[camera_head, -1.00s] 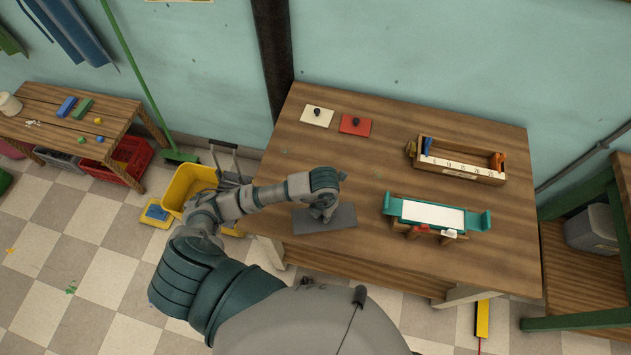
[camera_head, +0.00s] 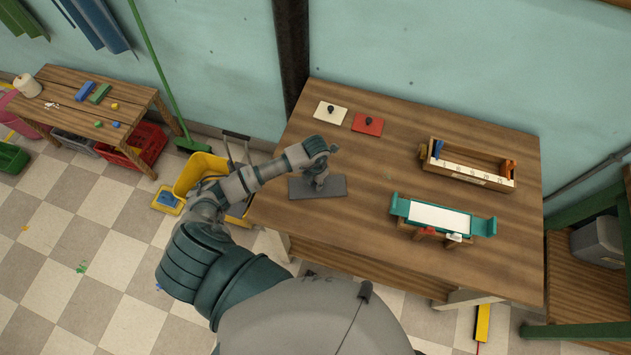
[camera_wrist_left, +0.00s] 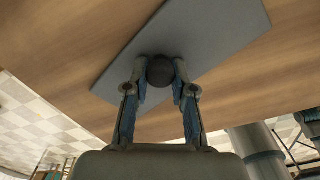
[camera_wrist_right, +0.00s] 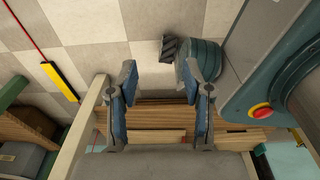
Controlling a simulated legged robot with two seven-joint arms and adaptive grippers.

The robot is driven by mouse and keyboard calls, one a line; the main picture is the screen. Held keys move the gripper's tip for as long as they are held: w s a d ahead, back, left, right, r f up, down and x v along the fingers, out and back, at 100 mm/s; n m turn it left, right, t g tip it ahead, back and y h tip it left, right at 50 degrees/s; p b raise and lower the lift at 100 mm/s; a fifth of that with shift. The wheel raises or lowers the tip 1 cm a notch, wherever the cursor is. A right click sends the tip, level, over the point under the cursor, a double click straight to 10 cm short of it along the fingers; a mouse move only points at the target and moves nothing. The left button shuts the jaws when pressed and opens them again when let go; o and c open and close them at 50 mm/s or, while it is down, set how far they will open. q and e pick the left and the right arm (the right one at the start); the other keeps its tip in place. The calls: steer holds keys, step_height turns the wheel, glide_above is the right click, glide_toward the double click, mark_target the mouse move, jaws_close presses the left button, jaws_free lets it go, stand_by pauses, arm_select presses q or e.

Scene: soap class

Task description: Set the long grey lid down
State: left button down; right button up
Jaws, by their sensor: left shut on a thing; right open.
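The long grey lid (camera_head: 334,186) is a flat dark grey plate at the left front part of the wooden table (camera_head: 385,225). In the left wrist view the lid (camera_wrist_left: 200,35) shows with a round dark knob (camera_wrist_left: 160,71). My left gripper (camera_head: 320,184) is shut on that knob, with one finger on each side. Whether the lid touches the table or hangs just above it, I cannot tell. My right gripper (camera_wrist_right: 163,78) is open and empty in its wrist view, beside the table's edge above the floor; it does not show in the head view.
A white lid (camera_head: 330,113) and a red lid (camera_head: 367,123) with dark knobs lie at the back left. A wooden box (camera_head: 470,178) and a teal-ended tray (camera_head: 440,217) stand to the right. The table between them is clear. A yellow bucket (camera_head: 200,172) stands on the floor.

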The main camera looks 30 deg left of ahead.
arm_select(q)
steer(key=c, duration=1)
jaws_free()
steer(key=shift+o, duration=0.2)
steer(key=shift+d, duration=0.15)
steer(key=shift+r, duration=0.2)
step_height(320, 180, up, 12)
steer(key=shift+f+b, duration=0.15)
steer(key=shift+b, duration=0.25)
arm_select(e)
steer(key=shift+a+f, duration=0.2)
steer(key=shift+f, duration=0.25)
arm_select(q)
steer(key=shift+s+f, duration=0.1)
arm_select(e)
steer(key=shift+s, duration=0.15)
